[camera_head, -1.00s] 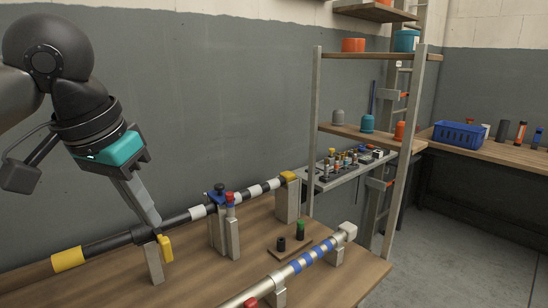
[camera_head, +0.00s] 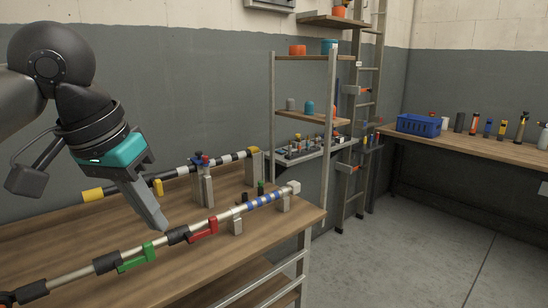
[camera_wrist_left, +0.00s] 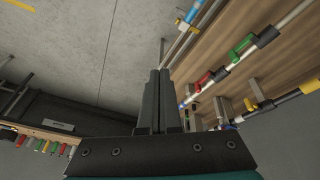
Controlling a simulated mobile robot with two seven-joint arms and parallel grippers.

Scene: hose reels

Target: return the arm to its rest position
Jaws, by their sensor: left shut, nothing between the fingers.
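My left arm comes in from the left in the head view, dark grey with a teal band at the wrist. My left gripper (camera_head: 160,226) points down and to the right, its fingers shut with nothing between them. In the picture it overlaps the wooden table, just above the front pipe (camera_head: 188,233); I cannot tell the exact gap. In the left wrist view the shut fingers (camera_wrist_left: 157,75) stand side by side, dark, with floor and table edge behind them. My right gripper is in neither view.
The wooden table (camera_head: 262,238) carries the front pipe with green (camera_head: 136,258) and red (camera_head: 204,229) handles, and a rear pipe (camera_head: 182,171) on blocks. A shelf rack (camera_head: 331,140) stands beyond. A blue basket (camera_head: 418,125) sits on a far bench. Floor at right is clear.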

